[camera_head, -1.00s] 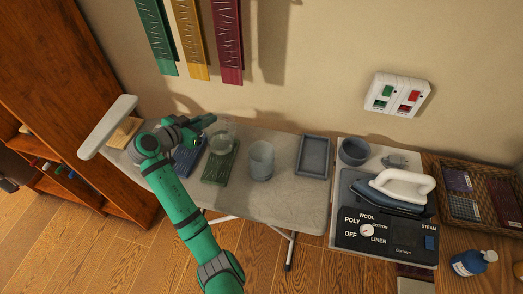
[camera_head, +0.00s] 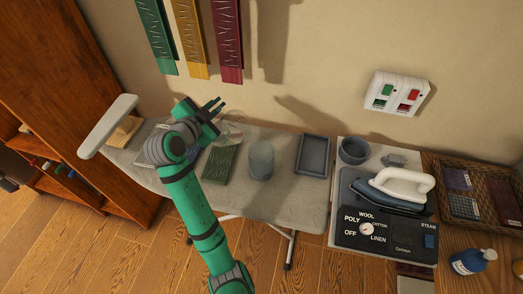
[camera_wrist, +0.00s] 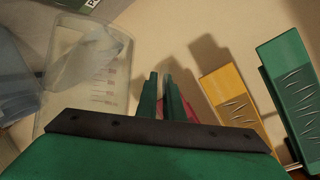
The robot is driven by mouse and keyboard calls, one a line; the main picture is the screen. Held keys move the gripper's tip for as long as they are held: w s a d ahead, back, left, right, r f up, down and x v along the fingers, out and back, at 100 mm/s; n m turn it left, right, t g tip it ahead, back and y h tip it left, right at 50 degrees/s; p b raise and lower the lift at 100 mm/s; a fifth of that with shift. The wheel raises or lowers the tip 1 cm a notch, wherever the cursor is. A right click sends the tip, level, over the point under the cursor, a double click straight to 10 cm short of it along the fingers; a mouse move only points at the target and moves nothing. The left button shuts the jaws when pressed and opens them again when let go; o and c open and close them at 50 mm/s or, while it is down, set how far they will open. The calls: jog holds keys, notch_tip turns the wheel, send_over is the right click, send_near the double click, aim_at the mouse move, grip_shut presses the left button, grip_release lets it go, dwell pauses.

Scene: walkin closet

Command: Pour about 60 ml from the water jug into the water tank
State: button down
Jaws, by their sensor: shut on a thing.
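The clear water jug (camera_head: 232,133) is mostly behind my gripper in the head view, above the back of the ironing board. In the wrist view the jug (camera_wrist: 112,80), with red measuring marks, is left of my fingers and looks tilted, with a watery patch inside. My gripper (camera_head: 215,105) has its fingers close together, pointing up and right; in the wrist view the fingers (camera_wrist: 160,92) show a narrow gap. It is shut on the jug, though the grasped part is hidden. A grey-blue upright container (camera_head: 261,160), apparently the water tank, stands right of the jug.
A green ridged mat (camera_head: 219,165) lies on the ironing board (camera_head: 285,205). A grey tray (camera_head: 314,155) lies right of the tank. Further right are a grey bowl (camera_head: 354,151), an iron (camera_head: 400,188) and a basket (camera_head: 455,172). The wall is close behind.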

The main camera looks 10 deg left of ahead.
aim_at(229, 117)
jog(key=shift+s+d+r+m+t+y, duration=0.1)
jog(key=shift+d+r+m+t+y, duration=0.2)
jog(key=shift+r, duration=0.4)
jog(key=shift+s+d+r+m+t+y, duration=0.1)
jog(key=shift+d+r+m, duration=0.2)
jog(key=shift+r+m, duration=0.3)
jog(key=shift+s+d+r+m+t+y, duration=0.1)
jog(key=shift+d+r+m+y, duration=0.15)
jog(key=shift+r, duration=0.5)
jog(key=shift+d, duration=0.1)
jog(key=shift+d+r+m, duration=0.2)
jog(key=shift+r+m, duration=0.05)
jog(key=shift+r, duration=0.15)
jog(key=shift+s+d+r+m+y, duration=0.15)
jog(key=shift+d+r+m+y, duration=0.15)
jog(key=shift+r+m, duration=0.15)
jog(key=shift+s+d+r+t+b, duration=0.15)
jog(key=shift+d+r+t+b, duration=0.05)
jog(key=shift+d+t+b, duration=0.15)
jog(key=shift+s+d+r+m, duration=0.1)
jog(key=shift+d+r+m, duration=0.2)
jog(key=shift+r+m, duration=0.05)
dwell(0.6)
